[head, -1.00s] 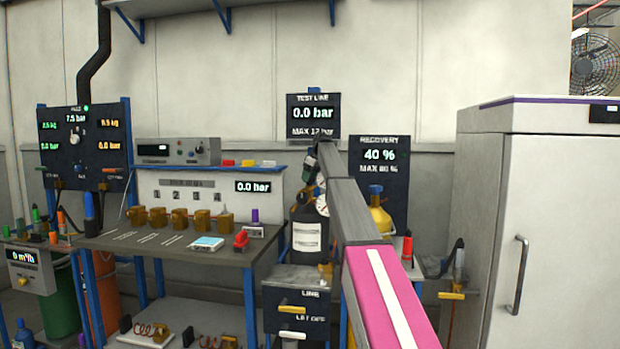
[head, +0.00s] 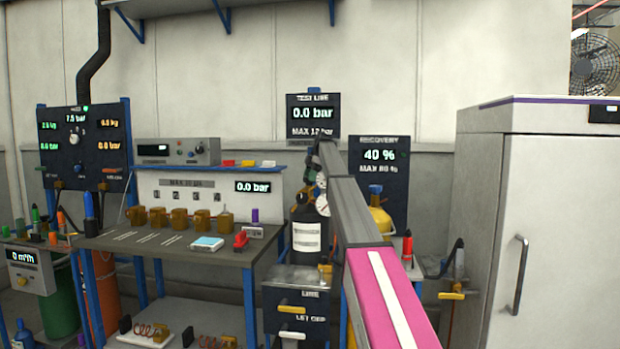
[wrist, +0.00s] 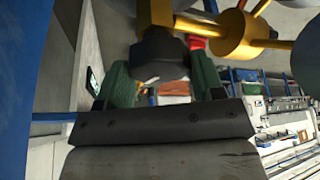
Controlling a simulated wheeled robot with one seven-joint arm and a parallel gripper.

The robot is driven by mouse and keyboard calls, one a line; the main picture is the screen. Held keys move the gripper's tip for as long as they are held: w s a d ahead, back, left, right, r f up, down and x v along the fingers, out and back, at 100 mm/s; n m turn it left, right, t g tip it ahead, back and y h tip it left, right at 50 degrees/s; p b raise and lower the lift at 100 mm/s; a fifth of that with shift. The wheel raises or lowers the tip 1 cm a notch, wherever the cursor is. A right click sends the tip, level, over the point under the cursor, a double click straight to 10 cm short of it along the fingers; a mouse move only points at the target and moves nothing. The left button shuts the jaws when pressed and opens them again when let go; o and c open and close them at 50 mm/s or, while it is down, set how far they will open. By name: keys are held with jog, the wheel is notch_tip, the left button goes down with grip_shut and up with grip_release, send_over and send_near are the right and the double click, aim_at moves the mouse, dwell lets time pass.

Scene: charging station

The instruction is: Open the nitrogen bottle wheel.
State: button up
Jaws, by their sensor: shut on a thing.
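In the wrist view a dark, knob-like wheel (wrist: 158,56) sits between the green fingers of my gripper (wrist: 160,78). The fingers are shut on it, one on each side. Brass fittings (wrist: 235,35) join above and to the right of the wheel.
Round gauges (head: 321,192) sit close to the bottle's top. The test line display (head: 313,114) reads 0.0 bar. A yellow bottle (head: 380,217) stands to the right, by the recovery display (head: 379,165). A workbench (head: 165,245) fills the left, and a white cabinet (head: 540,220) the right.

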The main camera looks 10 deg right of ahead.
jog(key=shift+n+g, duration=0.3)
jog(key=shift+n, duration=0.6)
